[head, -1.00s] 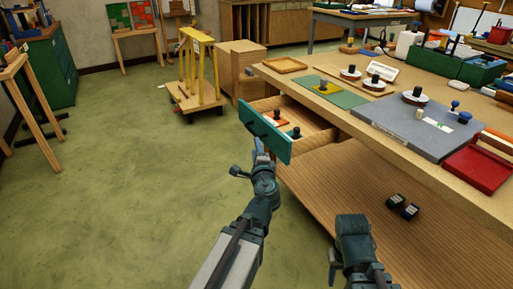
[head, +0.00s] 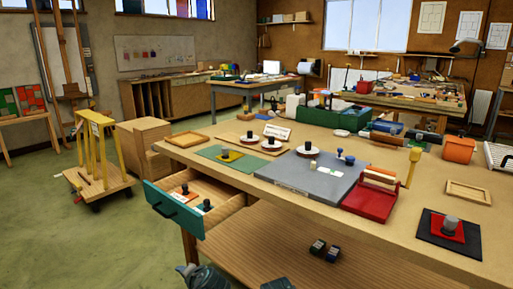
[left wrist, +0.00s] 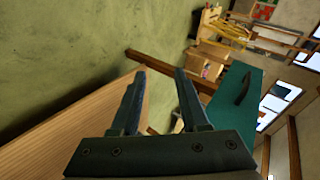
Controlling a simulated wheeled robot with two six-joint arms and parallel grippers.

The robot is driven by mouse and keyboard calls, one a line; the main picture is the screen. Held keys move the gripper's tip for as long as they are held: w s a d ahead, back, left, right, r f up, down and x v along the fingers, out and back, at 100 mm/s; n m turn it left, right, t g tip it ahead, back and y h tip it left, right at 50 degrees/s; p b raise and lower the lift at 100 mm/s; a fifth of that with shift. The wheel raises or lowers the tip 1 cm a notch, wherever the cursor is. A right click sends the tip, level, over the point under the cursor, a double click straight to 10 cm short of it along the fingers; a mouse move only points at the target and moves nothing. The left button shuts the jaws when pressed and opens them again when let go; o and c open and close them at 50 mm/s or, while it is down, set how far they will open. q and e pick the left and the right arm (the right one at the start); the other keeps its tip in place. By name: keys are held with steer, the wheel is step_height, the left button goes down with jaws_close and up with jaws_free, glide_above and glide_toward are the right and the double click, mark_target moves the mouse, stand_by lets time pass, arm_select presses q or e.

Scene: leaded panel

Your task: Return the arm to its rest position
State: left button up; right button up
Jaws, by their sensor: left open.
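My left gripper (left wrist: 160,74) is open in the left wrist view, with nothing between its fingers. The teal drawer front (left wrist: 236,103) with its dark handle (left wrist: 243,89) shows to the right of the fingers, apart from them as far as I can tell. In the head view the drawer (head: 174,210) stands pulled out from the bench, with dark-knobbed pieces (head: 185,188) inside. Only a dark part of my left arm (head: 203,278) shows at the bottom edge of the head view. My right gripper is not in view.
The workbench (head: 425,187) holds a grey board (head: 305,182), a green mat (head: 207,153) and a red tray (head: 370,203). Its lower wooden shelf (head: 265,248) lies below the drawer. A yellow-framed cart (head: 98,185) stands at left. The green floor (head: 50,245) left of the drawer is clear.

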arm_select(q)
steer(key=s+d+f+n+g+h, duration=0.1)
steer(key=s+d+f+g+h, duration=0.3)
steer(key=s+d, duration=0.45)
steer(key=s+d+f+n+g+h, duration=0.2)
steer(key=s+d+f+g, duration=0.3)
steer(key=s+d, duration=0.35)
step_height(320, 180, up, 26)
steer(key=w+p, duration=0.1)
steer(key=p, duration=2.5)
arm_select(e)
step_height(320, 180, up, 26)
arm_select(q)
steer(key=shift+a, duration=0.1)
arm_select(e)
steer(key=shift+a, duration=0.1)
